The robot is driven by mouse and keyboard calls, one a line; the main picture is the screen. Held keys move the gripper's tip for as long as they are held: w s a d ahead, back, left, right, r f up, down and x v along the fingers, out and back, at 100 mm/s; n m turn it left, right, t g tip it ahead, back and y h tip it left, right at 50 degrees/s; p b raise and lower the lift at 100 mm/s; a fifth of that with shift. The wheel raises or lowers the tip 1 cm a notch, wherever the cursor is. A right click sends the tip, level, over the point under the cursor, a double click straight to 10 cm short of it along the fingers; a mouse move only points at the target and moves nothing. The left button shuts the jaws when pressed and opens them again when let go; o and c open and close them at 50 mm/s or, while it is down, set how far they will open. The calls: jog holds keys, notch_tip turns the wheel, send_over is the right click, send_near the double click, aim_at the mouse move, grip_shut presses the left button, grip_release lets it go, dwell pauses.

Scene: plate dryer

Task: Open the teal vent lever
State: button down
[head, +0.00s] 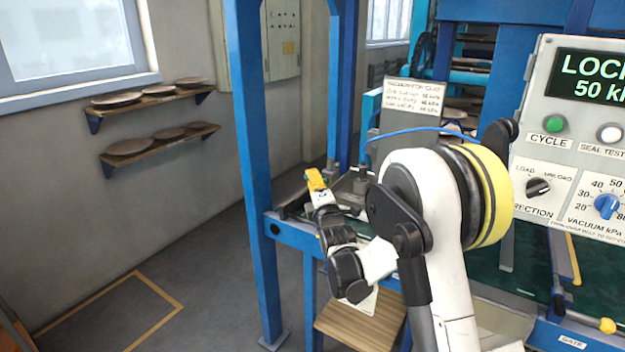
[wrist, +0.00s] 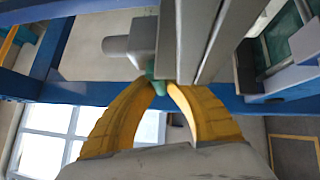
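The teal vent lever (wrist: 153,92) shows in the wrist view as a small teal piece below a grey cylindrical fitting, beside a grey upright plate. The yellow fingers of my gripper (wrist: 163,86) curve in on both sides of it, with their tips close together. They look shut on the lever, and its end shows in the narrow gap between them. In the head view my gripper (head: 316,180) is beside the blue frame at the left end of the machine. The lever cannot be made out there.
A blue post (head: 257,170) stands just left of my gripper. The grey fitting (wrist: 128,45) and plate (wrist: 207,40) are close to the fingertips. A control panel (head: 580,140) is at the right. Wall shelves with plates (head: 150,98) are far left, with open floor below.

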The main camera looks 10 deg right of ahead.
jog(key=shift+r+m, duration=0.1)
jog(key=shift+m, duration=0.2)
jog(key=shift+r+m+t+h, duration=0.25)
jog(key=shift+m+t+h, duration=0.15)
jog(key=shift+m+t, duration=0.4)
jog(key=m+t+h, duration=0.1)
jog(key=m, duration=0.1)
jog(key=r+m+t+h, duration=0.1)
jog(key=m, duration=0.1)
jog(key=shift+s+d+r, duration=0.15)
jog(key=m+h, duration=0.3)
jog(key=r+m+t+h, duration=0.1)
jog(key=m, duration=0.1)
jog(key=shift+s+d+h, duration=0.2)
jog(key=shift+d+h, duration=0.1)
jog(key=shift+s+d+r+m+h, duration=0.1)
jog(key=shift+m+h, duration=0.65)
jog(key=shift+m, duration=0.2)
jog(key=shift+s+d+r+m+h, duration=0.1)
jog(key=shift+m+h, duration=0.7)
jog(key=shift+m, duration=0.1)
jog(key=shift+s+d+r+m+h, duration=0.1)
jog(key=shift+m+h, duration=0.65)
jog(key=shift+m, duration=0.2)
jog(key=c, duration=1.4)
grip_release()
